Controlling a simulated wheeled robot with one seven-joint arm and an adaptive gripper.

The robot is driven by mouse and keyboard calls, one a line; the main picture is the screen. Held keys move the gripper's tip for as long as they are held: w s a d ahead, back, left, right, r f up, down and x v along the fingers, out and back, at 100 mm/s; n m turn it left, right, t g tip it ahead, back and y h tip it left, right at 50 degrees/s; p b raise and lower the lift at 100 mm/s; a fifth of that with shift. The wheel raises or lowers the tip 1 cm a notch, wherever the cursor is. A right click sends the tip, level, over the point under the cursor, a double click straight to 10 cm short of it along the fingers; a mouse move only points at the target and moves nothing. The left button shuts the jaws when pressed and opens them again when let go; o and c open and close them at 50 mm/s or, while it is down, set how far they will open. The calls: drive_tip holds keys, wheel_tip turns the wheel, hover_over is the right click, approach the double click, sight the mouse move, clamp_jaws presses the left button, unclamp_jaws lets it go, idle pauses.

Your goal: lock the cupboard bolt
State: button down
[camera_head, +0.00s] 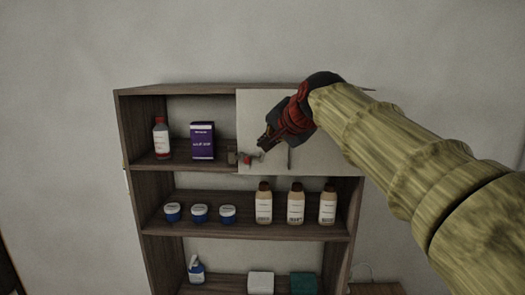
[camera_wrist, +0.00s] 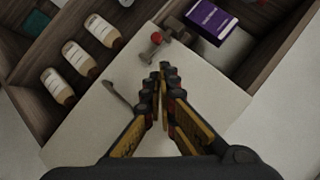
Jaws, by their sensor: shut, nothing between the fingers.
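The cupboard's white door panel (camera_head: 262,110) covers the right part of the top shelf. A small bolt with a red knob (camera_head: 247,159) and grey metal parts sits at the door's lower left edge. In the wrist view the red knob (camera_wrist: 157,38) shows beside grey bolt pieces (camera_wrist: 180,31). I cannot tell whether the bolt is slid across. My gripper (camera_head: 264,143) is shut and empty in front of the door, near the bolt. In the wrist view its fingertips (camera_wrist: 166,70) are just below the knob, apart from it in the picture.
A door handle (camera_head: 289,157) is right of the bolt. A purple box (camera_head: 203,141) and a red-capped bottle (camera_head: 161,138) stand in the open left part of the top shelf. Several bottles and jars fill the middle shelf (camera_head: 246,232). My arm covers the door's right side.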

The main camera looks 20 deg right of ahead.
drive_tip(key=d+v, duration=0.1)
drive_tip(key=v, duration=0.4)
drive_tip(key=p, duration=0.2)
approach(254, 157)
drive_tip(key=w+d, duration=0.2)
drive_tip(key=w, duration=0.1)
drive_tip(key=shift+w+a+f+p, duration=0.3)
drive_tip(key=shift+a+f, duration=0.15)
drive_tip(key=shift+a, duration=0.15)
drive_tip(key=shift+w+a+f+p, duration=0.3)
drive_tip(key=shift+a+f, duration=0.2)
drive_tip(key=shift+a, duration=0.15)
drive_tip(key=shift+w+f, duration=0.1)
drive_tip(key=shift+f, duration=0.15)
drive_tip(key=shift+a, duration=0.1)
